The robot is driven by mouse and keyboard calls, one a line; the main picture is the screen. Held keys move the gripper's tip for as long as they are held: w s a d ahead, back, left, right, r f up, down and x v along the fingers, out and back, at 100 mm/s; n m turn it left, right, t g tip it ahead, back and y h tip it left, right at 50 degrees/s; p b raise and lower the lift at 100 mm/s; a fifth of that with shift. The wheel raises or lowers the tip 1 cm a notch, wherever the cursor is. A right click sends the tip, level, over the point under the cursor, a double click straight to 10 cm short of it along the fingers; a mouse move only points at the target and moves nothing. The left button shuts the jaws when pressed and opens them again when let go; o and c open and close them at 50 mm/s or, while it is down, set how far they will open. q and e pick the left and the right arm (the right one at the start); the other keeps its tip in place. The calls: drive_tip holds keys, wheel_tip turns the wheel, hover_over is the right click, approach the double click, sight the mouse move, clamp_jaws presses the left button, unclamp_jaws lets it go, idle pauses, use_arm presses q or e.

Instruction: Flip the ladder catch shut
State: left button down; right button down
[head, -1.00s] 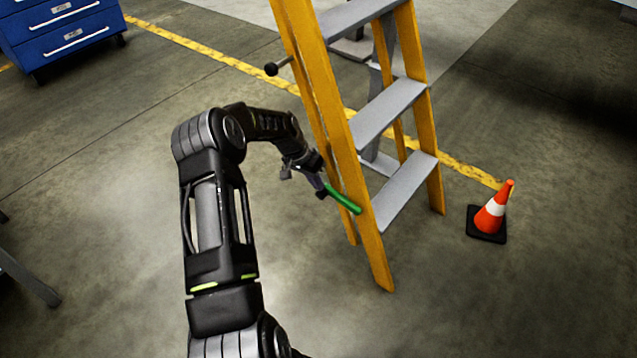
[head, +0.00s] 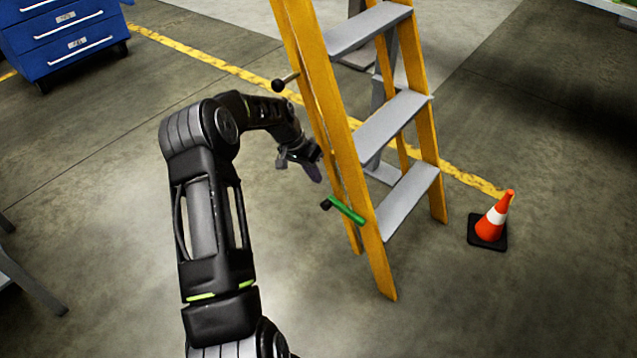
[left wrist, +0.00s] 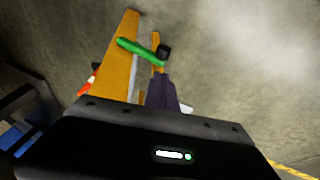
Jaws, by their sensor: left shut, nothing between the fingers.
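The yellow ladder (head: 345,150) with grey steps stands in the middle of the head view. Its catch is a green lever (head: 347,210) with a black end knob, low on the ladder's near left rail. The lever slants down to the right in the head view. The green lever (left wrist: 140,48) also shows beyond the fingers in the left wrist view. My left gripper (head: 315,173) is shut and empty, just above and left of the lever, apart from it in the head view. My right gripper is not in view.
A black knob on a rod (head: 279,85) sticks out from the ladder's left rail higher up. An orange and white cone (head: 493,217) stands to the right. A blue drawer cabinet (head: 65,35) is at the back left. The floor around the ladder's foot is clear.

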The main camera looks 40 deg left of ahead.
use_arm(q)
drive_tip(key=v, duration=0.5)
drive_tip(key=shift+a+f+p, duration=0.15)
drive_tip(key=shift+a+p, duration=0.1)
drive_tip(key=shift+p, duration=0.05)
